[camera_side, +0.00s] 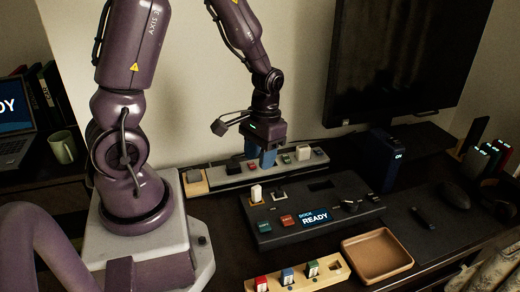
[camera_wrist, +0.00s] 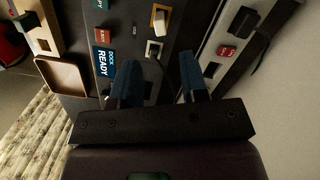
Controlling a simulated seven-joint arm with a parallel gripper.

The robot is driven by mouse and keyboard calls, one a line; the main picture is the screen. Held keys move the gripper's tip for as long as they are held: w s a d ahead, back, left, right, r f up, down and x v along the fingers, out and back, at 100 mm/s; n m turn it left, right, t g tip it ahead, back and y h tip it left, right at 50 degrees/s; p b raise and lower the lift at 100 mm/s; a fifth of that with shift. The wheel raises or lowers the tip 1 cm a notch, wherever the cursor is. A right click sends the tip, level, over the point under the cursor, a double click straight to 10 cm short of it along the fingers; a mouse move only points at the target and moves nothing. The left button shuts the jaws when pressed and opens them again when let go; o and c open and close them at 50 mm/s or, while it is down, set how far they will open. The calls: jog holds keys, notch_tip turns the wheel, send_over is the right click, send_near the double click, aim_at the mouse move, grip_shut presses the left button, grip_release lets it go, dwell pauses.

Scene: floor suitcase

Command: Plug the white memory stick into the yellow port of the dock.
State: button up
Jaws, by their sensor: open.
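The white memory stick (camera_side: 256,193) stands upright at the back left of the black dock (camera_side: 340,207). In the wrist view the stick (camera_wrist: 160,22) shows near the top, with a yellowish patch at its end.
A power strip (camera_side: 232,178) lies behind the dock. A wooden rack (camera_side: 330,276) with red, blue and green sticks and an empty slot stands in front. A brown tray (camera_side: 375,257) lies right of it. A dark box (camera_side: 383,160) and monitor (camera_side: 400,60) stand behind right.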

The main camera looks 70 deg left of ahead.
jog(key=s+d+r+m+t, duration=0.2)
jog(key=s+d+r+t, duration=0.1)
jog(key=r, duration=0.7)
jog(key=s+d+r+m+t, duration=0.2)
jog(key=d+r, duration=0.4)
jog(key=r, duration=0.4)
jog(key=shift+s+d+r+m+t+y, duration=0.25)
jog(key=shift+s+t, duration=0.25)
jog(key=shift+t, duration=0.4)
jog(key=shift+o, duration=0.5)
jog(key=shift+a+f, duration=0.1)
jog(key=shift+a, duration=0.05)
